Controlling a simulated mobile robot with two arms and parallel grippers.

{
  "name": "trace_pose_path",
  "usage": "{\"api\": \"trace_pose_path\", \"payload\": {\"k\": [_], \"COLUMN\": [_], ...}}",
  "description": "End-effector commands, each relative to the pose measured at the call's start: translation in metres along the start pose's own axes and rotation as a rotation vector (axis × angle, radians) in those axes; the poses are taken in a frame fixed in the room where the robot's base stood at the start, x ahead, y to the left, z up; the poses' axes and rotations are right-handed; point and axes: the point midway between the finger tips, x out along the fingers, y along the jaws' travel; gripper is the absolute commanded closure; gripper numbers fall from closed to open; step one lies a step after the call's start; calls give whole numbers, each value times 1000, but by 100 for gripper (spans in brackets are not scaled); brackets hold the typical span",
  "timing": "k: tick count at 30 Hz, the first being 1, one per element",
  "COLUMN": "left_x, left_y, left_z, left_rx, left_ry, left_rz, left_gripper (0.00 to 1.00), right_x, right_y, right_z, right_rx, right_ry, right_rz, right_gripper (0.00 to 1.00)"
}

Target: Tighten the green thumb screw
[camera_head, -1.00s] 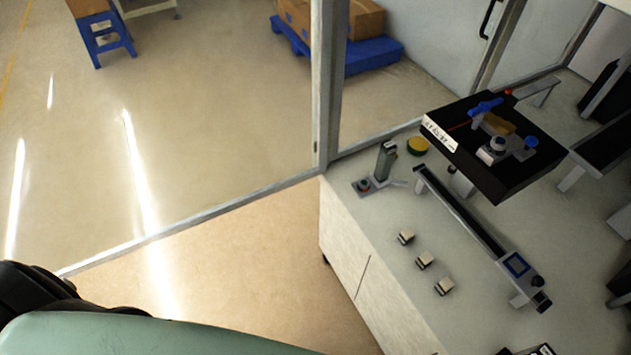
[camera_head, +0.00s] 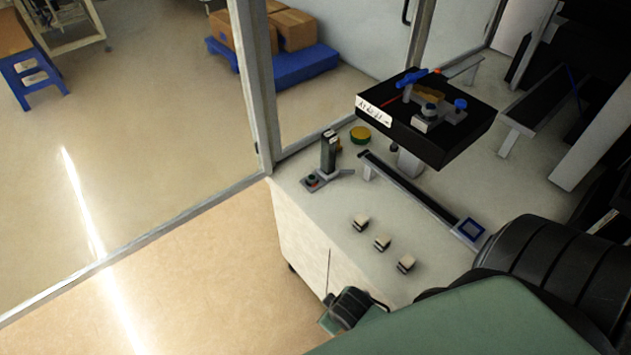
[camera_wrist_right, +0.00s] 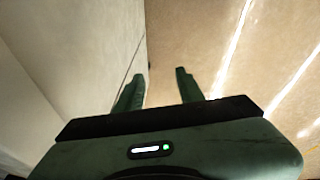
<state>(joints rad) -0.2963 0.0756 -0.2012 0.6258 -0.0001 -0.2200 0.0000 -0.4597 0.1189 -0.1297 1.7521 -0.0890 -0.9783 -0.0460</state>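I cannot make out a clearly green thumb screw in the head view. A black box-shaped unit (camera_head: 430,148) on the bench's far side carries a blue knob (camera_head: 460,104), a grey round knob (camera_head: 428,110) and a blue lever (camera_head: 418,77). A small stand (camera_head: 328,153) has a small dark reddish-green knob (camera_head: 312,181) at its foot, too small to tell its type. In the right wrist view my right gripper (camera_wrist_right: 160,75) is open and empty, with the floor and a pale cabinet side beyond its fingers. My left gripper is not in view.
The pale bench (camera_head: 320,215) holds a narrow dark track (camera_head: 410,188), a yellow-green disc (camera_head: 360,134) and several small pale blocks (camera_head: 382,243). A frame post (camera_head: 252,85) stands at the bench's left corner. The floor left of the bench is clear.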

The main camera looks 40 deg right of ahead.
Motion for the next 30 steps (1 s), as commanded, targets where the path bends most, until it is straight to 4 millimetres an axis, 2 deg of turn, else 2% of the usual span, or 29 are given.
{"api": "trace_pose_path", "payload": {"k": [3, 10, 12, 17, 21, 24, 26, 30], "left_x": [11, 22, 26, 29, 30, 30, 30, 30], "left_y": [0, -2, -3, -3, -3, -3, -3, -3], "left_z": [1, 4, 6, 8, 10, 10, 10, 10], "left_rx": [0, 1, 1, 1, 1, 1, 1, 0], "left_ry": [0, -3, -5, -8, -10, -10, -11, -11], "left_rz": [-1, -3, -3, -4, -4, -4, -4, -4], "left_gripper": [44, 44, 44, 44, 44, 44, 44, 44], "right_x": [-32, -87, -104, -128, -147, -161, -170, -186], "right_y": [13, 43, 66, 130, 181, 211, 226, 250], "right_z": [-22, -51, -64, -98, -130, -154, -171, -212], "right_rx": [1, -18, -52, -198, -384, -559, -689, -1116], "right_ry": [32, 98, 142, 247, 318, 353, 367, 358], "right_rz": [28, 111, 188, 431, 661, 834, 944, 1217], "right_gripper": [62, 62, 62, 62, 62, 62, 62, 62]}}
